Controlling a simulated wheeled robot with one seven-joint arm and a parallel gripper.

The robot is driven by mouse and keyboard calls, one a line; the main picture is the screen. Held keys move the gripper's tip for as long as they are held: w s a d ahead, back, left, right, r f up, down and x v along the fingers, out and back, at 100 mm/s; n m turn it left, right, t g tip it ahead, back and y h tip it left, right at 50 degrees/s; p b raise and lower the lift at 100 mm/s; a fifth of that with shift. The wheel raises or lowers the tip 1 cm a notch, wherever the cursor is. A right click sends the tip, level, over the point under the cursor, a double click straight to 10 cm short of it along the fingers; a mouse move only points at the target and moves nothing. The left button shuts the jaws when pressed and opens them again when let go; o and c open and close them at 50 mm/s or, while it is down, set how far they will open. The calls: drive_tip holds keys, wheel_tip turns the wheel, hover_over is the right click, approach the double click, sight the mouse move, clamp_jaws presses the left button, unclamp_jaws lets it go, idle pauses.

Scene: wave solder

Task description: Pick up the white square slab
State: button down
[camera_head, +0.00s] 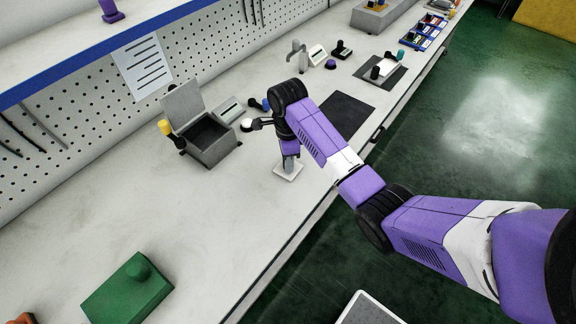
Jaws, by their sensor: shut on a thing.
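The white square slab (289,172) is at my gripper (290,163) on the light workbench (240,210), near its front edge. My gripper points down from the purple arm and is shut on the slab. The slab's flat edges show around the fingertips; its middle is hidden by the gripper. I cannot tell whether the slab touches the bench or is slightly above it.
A grey open-lidded box (212,140) stands to the left of the arm. A black mat (346,113) lies to the right behind it. A green block with a knob (128,290) sits at the near left. The bench between the green block and the slab is clear.

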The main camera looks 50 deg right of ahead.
wheel_tip(320, 180, up, 20)
drive_tip(key=p, duration=0.6)
idle(0.5)
idle(0.6)
